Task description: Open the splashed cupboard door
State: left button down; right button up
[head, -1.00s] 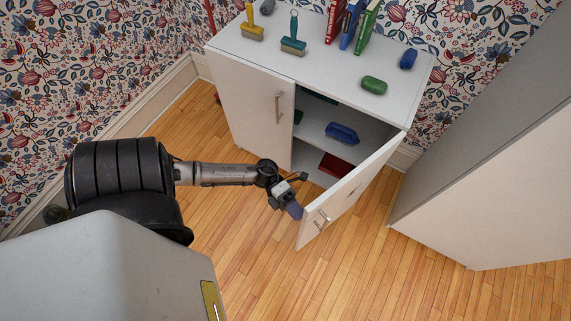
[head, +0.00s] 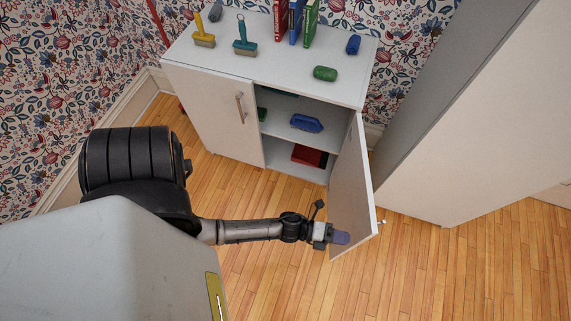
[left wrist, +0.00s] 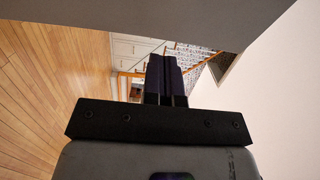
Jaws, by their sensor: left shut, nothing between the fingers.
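The white cupboard (head: 275,73) stands against the wall in the head view. Its right door (head: 350,190) is swung wide open, with its handle (head: 381,222) at the free edge. Its left door (head: 215,112) is shut and has an upright handle (head: 240,107). I cannot make out a splash on either door. My left gripper (head: 341,238) is shut and empty, at the inner face of the open door near its lower free edge. I cannot tell if it touches. In the left wrist view the shut fingers (left wrist: 165,78) point ahead. My right gripper is not in view.
Inside are a blue object (head: 306,123) and a red one (head: 309,155). Brushes (head: 245,45), books (head: 295,22) and a green object (head: 325,73) are on top. A tall pale cabinet (head: 450,130) stands close right of the open door. Wooden floor (head: 290,285) is clear in front.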

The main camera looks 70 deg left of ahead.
pick_arm(q)
jog(key=shift+w+d, duration=0.15)
dwell(0.4)
jog(key=s+d+p+v, duration=0.1)
jog(key=d+v, duration=0.1)
jog(key=v, duration=1.1)
jog(key=shift+s, duration=0.45)
